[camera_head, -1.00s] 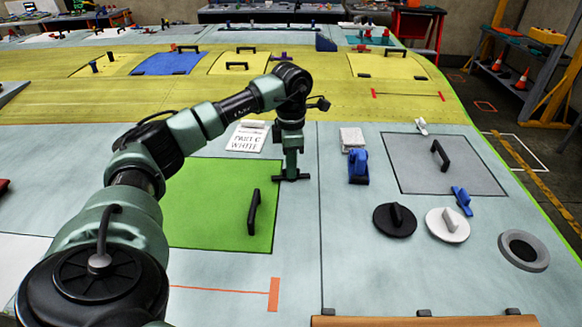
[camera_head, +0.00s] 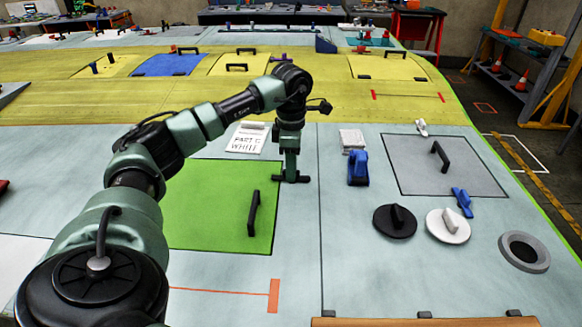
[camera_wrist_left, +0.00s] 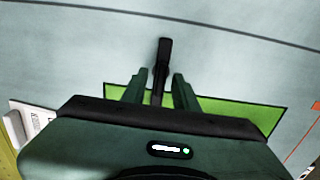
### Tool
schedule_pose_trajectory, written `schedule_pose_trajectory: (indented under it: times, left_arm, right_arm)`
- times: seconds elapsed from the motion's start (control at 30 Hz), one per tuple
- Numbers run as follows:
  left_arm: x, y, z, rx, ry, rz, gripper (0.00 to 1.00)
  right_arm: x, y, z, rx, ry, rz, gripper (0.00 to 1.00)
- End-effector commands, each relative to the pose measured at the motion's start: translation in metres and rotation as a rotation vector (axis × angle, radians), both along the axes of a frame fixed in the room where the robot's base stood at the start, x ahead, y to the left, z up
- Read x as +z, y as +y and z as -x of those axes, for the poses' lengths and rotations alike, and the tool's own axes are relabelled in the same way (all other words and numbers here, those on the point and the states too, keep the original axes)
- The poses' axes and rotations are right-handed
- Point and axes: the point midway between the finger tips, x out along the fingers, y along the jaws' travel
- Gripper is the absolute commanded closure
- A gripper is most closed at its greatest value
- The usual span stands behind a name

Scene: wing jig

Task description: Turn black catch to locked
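The black catch (camera_head: 303,179) is a small dark bar at the right edge of the green panel (camera_head: 215,190). In the head view it lies across that edge, partly hidden by my gripper. In the left wrist view the catch (camera_wrist_left: 165,50) runs from the green panel (camera_wrist_left: 230,112) out over the pale surface. My left gripper (camera_head: 291,174) points down at the catch. Its two fingers (camera_wrist_left: 159,80) stand apart on either side of the catch, with narrow gaps showing. Whether the fingertips reach below its top cannot be told. My right gripper is not in view.
A black handle (camera_head: 254,213) stands on the green panel. A white "PART C WHITE" card (camera_head: 247,139) lies behind it. Right of the gripper are a blue clamp-like object (camera_head: 358,168), a black disc (camera_head: 395,221), a white disc (camera_head: 448,226) and a grey panel (camera_head: 415,172).

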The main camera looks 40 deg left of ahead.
Motion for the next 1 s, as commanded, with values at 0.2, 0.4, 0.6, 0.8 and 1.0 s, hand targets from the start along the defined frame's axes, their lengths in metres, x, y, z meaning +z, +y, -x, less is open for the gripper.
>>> schedule_pose_trajectory:
  times: [0.2, 0.4, 0.6, 0.8, 1.0]
  left_arm:
    - [-0.001, 0.000, 0.000, 0.001, 0.003, 0.000, 0.67]
    - [0.007, 0.000, 0.000, 0.001, 0.001, -0.001, 0.67]
    - [0.039, -0.001, -0.001, 0.000, -0.003, 0.002, 0.67]
    - [0.068, 0.000, -0.001, 0.001, -0.002, 0.001, 0.67]
    - [0.078, 0.000, 0.000, 0.000, 0.001, 0.000, 0.67]
  right_arm:
    - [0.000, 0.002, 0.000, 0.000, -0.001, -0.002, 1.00]
    - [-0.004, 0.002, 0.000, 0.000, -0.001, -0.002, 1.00]
    - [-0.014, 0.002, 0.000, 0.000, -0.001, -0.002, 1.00]
    - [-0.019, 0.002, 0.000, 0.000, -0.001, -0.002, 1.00]
    - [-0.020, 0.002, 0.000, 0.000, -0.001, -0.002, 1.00]
